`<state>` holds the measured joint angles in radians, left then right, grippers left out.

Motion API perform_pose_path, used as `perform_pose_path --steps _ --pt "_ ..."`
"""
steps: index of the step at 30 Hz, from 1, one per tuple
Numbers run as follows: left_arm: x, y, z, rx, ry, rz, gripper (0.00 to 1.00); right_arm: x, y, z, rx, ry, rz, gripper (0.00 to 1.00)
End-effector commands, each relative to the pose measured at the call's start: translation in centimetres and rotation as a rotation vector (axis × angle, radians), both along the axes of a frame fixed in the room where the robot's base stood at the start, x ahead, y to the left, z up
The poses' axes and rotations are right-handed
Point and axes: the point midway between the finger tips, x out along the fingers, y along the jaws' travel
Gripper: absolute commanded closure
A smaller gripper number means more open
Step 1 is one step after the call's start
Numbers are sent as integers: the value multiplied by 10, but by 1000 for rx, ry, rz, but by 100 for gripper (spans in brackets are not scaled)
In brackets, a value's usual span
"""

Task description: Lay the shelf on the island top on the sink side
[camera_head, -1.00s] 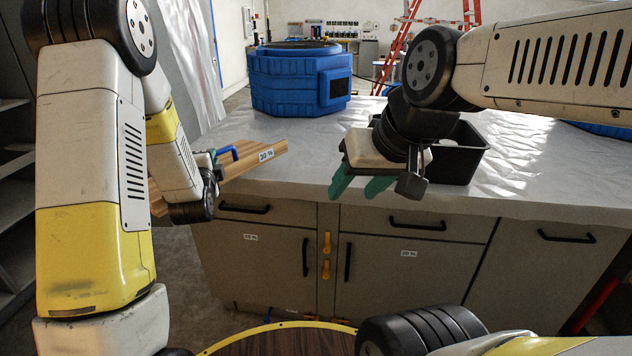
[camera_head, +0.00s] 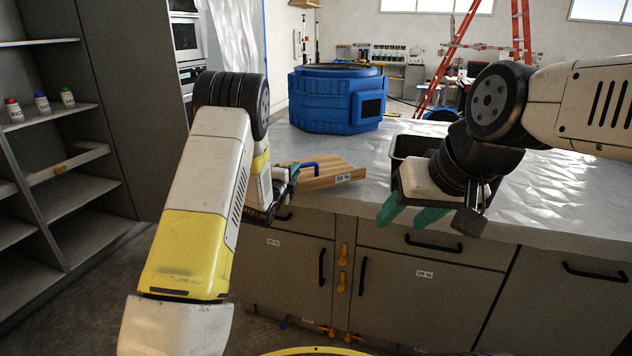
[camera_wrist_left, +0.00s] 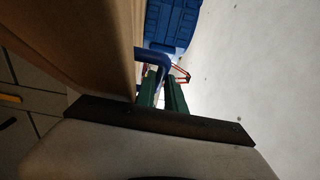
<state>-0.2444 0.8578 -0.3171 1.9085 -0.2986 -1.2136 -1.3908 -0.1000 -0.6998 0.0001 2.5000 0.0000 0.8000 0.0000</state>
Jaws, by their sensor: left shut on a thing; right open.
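The shelf (camera_head: 328,180) is a light brown wooden board with a white label on its edge and a blue handle (camera_head: 303,168). It is at the front left part of the island top (camera_head: 385,195); I cannot tell whether it touches the top. My left gripper (camera_head: 293,175) is shut on the blue handle, which also shows between its green fingers in the left wrist view (camera_wrist_left: 153,58). There the shelf (camera_wrist_left: 75,40) fills the upper left. My right gripper (camera_head: 410,215) is open and empty, in front of a black basin (camera_head: 402,148).
A large blue tub (camera_head: 335,100) stands behind the shelf on the island. Cabinets with black handles (camera_head: 435,245) form the island front. A grey shelf unit (camera_head: 75,150) with small bottles stands at the left. The covered top is bare to the right of my right gripper.

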Motion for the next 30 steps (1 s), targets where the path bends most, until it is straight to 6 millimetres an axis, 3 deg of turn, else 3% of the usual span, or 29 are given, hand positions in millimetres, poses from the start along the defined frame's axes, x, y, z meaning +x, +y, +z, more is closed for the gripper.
perform_pose_path --steps 3,9,17,24,30 --pt "2 -28 1 -2 -9 -3 100 0 0 0 0 0 0 50" --pt "3 -53 -1 -2 -8 0 100 0 0 0 0 0 0 50" --pt "4 -70 -3 -3 -9 -1 100 0 0 0 0 0 0 50" --pt "4 -70 -36 -1 -7 2 100 0 0 0 0 0 0 50" --pt "4 -70 -38 -2 -9 1 100 0 0 0 0 0 0 50"
